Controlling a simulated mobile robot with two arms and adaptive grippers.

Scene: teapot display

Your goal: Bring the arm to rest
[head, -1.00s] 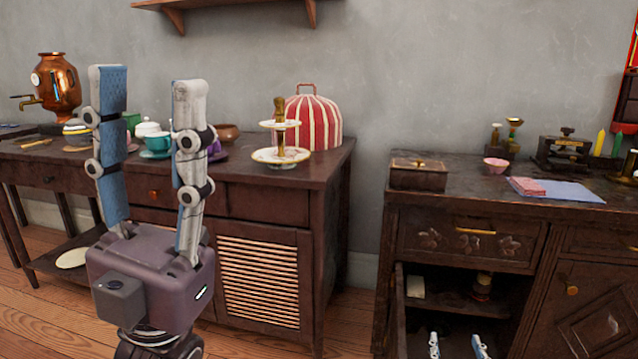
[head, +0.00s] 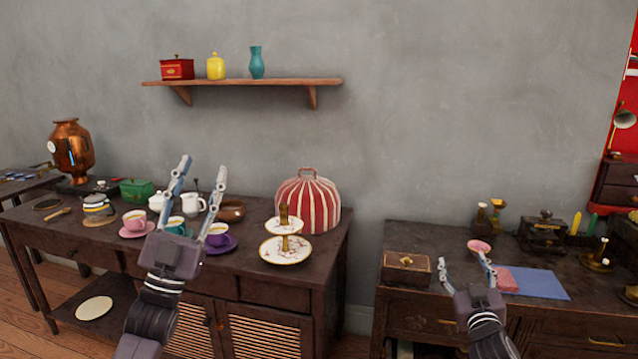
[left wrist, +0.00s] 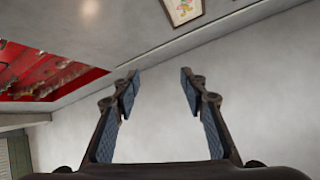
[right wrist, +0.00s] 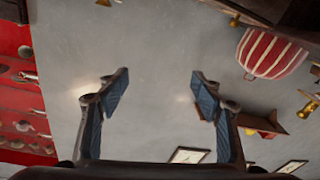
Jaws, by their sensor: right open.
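My left gripper (head: 200,178) is in front of the left table in the head view, raised with its fingers apart and nothing between them. In the left wrist view its fingers (left wrist: 160,85) stand apart against bare wall. My right gripper (head: 464,258) is in front of the right cabinet, fingers up, open and empty. In the right wrist view its fingers (right wrist: 160,85) are apart with only grey wall between them.
The left table (head: 340,215) carries cups, a copper samovar (head: 72,150), a tiered stand (head: 285,250) and a striped cosy (head: 308,205). The right cabinet (head: 400,310) holds a wooden box (head: 407,267), a pink bowl (head: 479,246) and blue paper (head: 537,284). A wall shelf (head: 240,83) hangs above.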

